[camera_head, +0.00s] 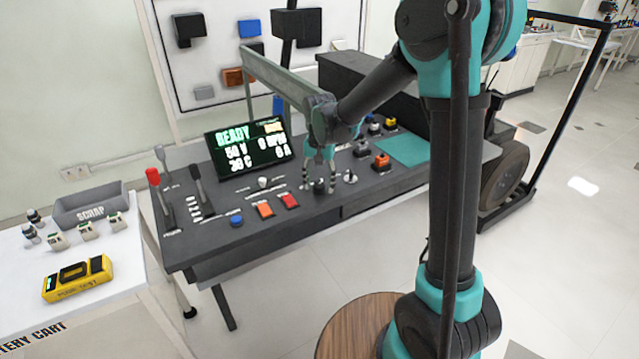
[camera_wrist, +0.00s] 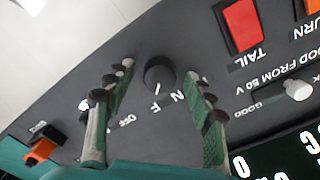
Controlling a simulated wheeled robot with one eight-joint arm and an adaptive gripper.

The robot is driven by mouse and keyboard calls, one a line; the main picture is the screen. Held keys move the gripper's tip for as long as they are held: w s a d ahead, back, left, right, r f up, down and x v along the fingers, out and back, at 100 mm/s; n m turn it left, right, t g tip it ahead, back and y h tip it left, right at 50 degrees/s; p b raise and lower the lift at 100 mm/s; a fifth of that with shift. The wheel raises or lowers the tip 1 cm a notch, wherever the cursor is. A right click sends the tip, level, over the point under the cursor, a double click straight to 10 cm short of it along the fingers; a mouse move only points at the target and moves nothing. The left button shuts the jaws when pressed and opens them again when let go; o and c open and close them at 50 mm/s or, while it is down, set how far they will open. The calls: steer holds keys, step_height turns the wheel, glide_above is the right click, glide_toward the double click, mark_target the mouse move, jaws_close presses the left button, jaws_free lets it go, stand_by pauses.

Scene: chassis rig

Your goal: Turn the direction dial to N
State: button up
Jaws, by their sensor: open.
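The direction dial is a round black knob (camera_wrist: 159,74) on the dark console panel, near the middle of the wrist view. Its short white mark seems to point toward the letter F; the letter N (camera_wrist: 177,97) is printed just to the right of F. My gripper (camera_wrist: 160,71) is open, with one finger to the left of the knob and one to the right, and visible gaps on both sides. The right finger partly hides the lettering beyond N. In the head view my gripper (camera_head: 319,187) points down over the console, and the dial (camera_head: 319,185) shows small between its fingers.
Red TAIL (camera_wrist: 242,25) and orange buttons lie beside the dial. A small switch marked OFF (camera_wrist: 86,104) is on the other side. The READY display (camera_head: 250,148), levers (camera_head: 198,186) and an orange-topped knob (camera_head: 381,160) also stand on the console.

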steer(key=c, duration=1.2)
steer(key=shift+o, duration=0.2)
steer(key=shift+n, duration=0.3)
steer(key=n, duration=0.4)
steer(key=shift+n, duration=2)
steer(key=o, duration=1.2)
steer(key=shift+c, duration=0.2)
